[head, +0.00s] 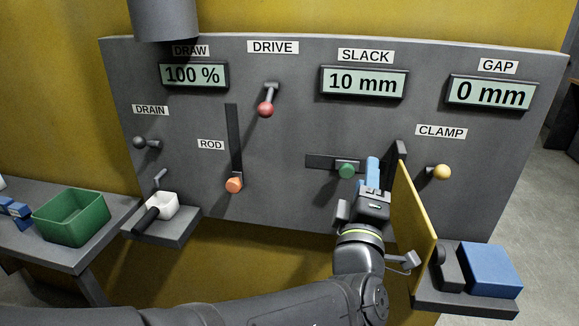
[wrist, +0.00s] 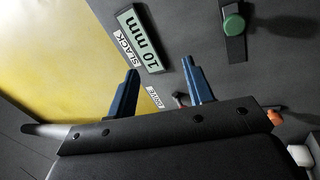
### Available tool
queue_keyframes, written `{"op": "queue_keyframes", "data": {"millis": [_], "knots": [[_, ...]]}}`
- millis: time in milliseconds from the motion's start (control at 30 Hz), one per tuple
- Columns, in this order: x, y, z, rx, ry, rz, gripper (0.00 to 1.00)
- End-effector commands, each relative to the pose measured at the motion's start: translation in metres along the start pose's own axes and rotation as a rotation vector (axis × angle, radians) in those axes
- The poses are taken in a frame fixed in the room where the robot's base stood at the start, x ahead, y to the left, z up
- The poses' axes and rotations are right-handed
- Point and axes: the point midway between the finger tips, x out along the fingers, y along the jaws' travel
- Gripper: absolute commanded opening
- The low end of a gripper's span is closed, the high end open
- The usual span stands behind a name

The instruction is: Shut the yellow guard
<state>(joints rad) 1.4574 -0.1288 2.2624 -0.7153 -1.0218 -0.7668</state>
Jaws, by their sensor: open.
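The yellow guard (head: 415,215) is a flat plate standing out from the grey panel, seen at a steep angle in the head view, beside a dark upright piece (head: 401,155). My gripper (head: 371,176) is just left of the guard, with its blue fingers pointing toward the panel. A gap to the guard cannot be judged clearly. In the wrist view, my gripper's blue fingers (wrist: 160,66) are apart with nothing between them.
A green knob (head: 347,171) on a slot is just left of my fingers; it also shows in the wrist view (wrist: 233,25). A yellow clamp knob (head: 442,171) is right of the guard. A shelf with a blue block (head: 490,268) stands at lower right.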

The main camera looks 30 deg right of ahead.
Motion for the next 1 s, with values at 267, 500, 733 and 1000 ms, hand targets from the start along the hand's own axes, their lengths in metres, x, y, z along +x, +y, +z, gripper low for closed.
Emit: {"op": "queue_keyframes", "data": {"millis": [267, 500, 733, 1000], "knots": [[0.023, 0.027, -0.009, 0.077, 0.003, 0.03, 0.0], [0.07, 0.137, 0.001, 0.478, -0.143, 0.167, 0.0], [0.038, 0.168, 0.104, 0.89, -0.551, 0.279, 0.0], [-0.039, 0.072, 0.218, 1.312, -1.105, 0.197, 0.0]]}}
